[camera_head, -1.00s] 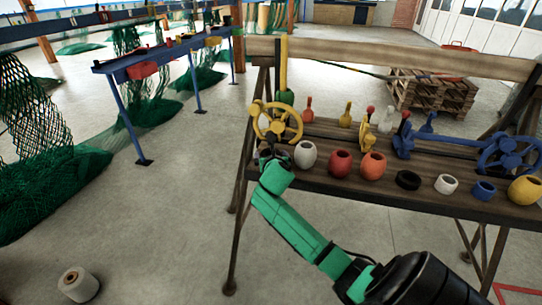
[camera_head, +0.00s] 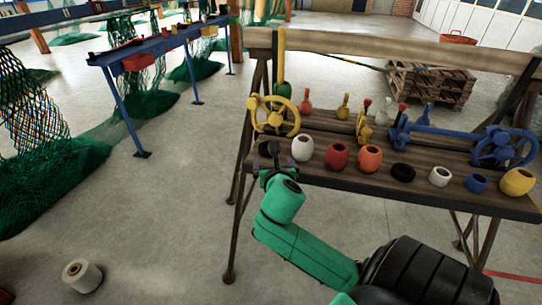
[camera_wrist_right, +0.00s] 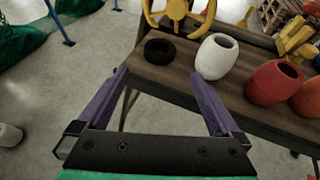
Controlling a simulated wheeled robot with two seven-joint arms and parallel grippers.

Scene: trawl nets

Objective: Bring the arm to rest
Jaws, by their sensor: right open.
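My right arm is green with a black upper part and comes in from the bottom of the head view. Its gripper (camera_head: 270,165) is at the front left end of the wooden bench (camera_head: 330,176). In the right wrist view the gripper (camera_wrist_right: 158,76) has its two purple fingers spread wide with nothing between them. A black ring (camera_wrist_right: 160,51) lies on the bench just beyond the fingers, and a white pot (camera_wrist_right: 217,56) stands beyond the right finger. My left gripper is not in view.
On the bench are a yellow handwheel (camera_head: 274,116), a red pot (camera_head: 337,156), an orange pot (camera_head: 369,158), a blue handwheel (camera_head: 503,148) and several other small items. A white spool (camera_head: 82,275) lies on the floor.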

